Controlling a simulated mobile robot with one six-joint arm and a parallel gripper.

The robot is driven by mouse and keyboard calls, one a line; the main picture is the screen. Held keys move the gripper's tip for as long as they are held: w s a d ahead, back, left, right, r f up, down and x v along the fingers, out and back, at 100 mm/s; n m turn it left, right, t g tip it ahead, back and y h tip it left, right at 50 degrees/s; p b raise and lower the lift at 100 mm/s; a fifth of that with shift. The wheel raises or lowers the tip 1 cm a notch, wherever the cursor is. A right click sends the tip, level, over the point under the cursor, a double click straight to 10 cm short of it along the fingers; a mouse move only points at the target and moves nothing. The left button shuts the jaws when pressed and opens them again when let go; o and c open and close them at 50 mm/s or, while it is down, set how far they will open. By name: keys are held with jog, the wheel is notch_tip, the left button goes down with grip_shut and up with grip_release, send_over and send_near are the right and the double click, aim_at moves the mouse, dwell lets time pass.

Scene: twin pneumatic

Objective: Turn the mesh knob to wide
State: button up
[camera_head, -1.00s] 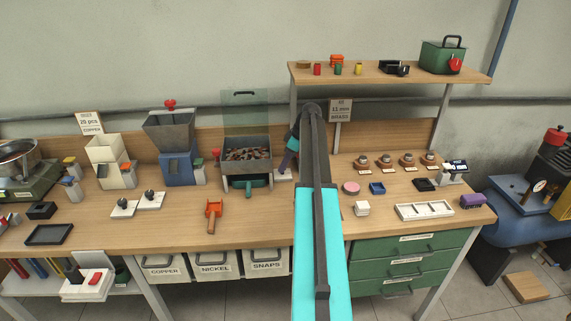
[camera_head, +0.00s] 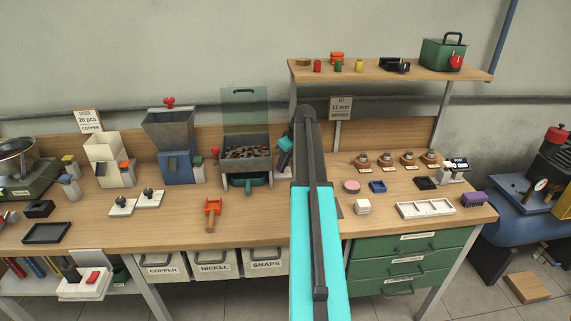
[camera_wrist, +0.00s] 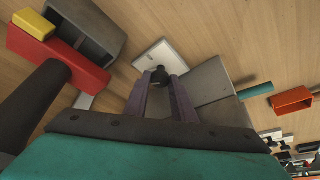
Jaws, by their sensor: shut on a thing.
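The black knob (camera_wrist: 160,74) shows in the wrist view on a white plate (camera_wrist: 168,58). My gripper (camera_wrist: 164,82) has its two purple fingers closed around the knob, and they hide part of it. Which way the knob points is too small to tell. In the head view my gripper (camera_head: 284,158) is low over the bench, just right of the grey screen bin (camera_head: 246,165), which holds small brownish pieces. The knob there is hidden behind my gripper and arm.
In the wrist view a red block (camera_wrist: 62,57) with a grey box stands left of the plate, close to my gripper. An orange scoop (camera_head: 212,208) lies in front of the bin. The front bench is partly clear.

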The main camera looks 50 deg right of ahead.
jog(key=shift+a+m+h, duration=0.15)
jog(key=shift+m+h, duration=0.65)
jog(key=shift+m, duration=1.1)
jog(key=o, duration=1)
jog(key=shift+r, duration=0.2)
jog(key=shift+b+v, duration=1.25)
jog(key=shift+v, duration=5.45)
jog(key=shift+w+r, duration=0.1)
jog(key=shift+w, duration=0.05)
